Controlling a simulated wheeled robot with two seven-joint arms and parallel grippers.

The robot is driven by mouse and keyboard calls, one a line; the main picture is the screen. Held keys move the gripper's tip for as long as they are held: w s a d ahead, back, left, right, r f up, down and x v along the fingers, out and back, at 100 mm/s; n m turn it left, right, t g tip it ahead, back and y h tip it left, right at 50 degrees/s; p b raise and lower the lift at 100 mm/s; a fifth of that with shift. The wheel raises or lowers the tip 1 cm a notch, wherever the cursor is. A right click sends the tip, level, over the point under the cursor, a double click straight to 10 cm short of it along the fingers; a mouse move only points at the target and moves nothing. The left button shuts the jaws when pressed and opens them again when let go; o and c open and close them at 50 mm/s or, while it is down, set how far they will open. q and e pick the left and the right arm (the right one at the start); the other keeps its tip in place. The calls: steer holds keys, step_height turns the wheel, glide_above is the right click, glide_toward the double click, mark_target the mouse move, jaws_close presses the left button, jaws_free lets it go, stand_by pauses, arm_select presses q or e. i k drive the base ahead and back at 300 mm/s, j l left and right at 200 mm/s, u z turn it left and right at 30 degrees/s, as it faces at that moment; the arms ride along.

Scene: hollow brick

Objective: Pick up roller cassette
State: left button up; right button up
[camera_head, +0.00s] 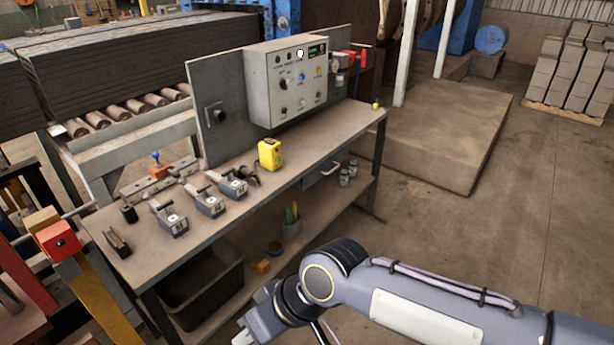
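Three similar grey metal units with white tags lie in a row on the workbench (262,195): a near one (170,220), a middle one (206,202) and a far one (234,187). They look like roller cassettes, but I cannot tell for certain which thing is the roller cassette. My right arm comes in from the right, and its gripper (243,338) is low at the bottom edge, in front of the bench and apart from the units. The gripper is mostly cut off, so its opening is unclear. My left gripper is not in view.
A yellow device (270,154) stands on the bench, with a control box (287,82) behind it. Dark small blocks (117,242) lie at the bench's left end. A dark bin (202,287) sits on the lower shelf. The bench's right part is mostly clear.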

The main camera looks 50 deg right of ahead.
mark_target(235, 189)
steer(key=z, duration=1.2)
steer(key=i+l+u, duration=0.1)
steer(key=i+u, duration=0.25)
steer(key=i+l+u, duration=0.2)
steer(key=i+u, duration=0.15)
steer(key=i+l+u, duration=0.35)
steer(key=i+j, duration=0.05)
steer(key=i, duration=0.05)
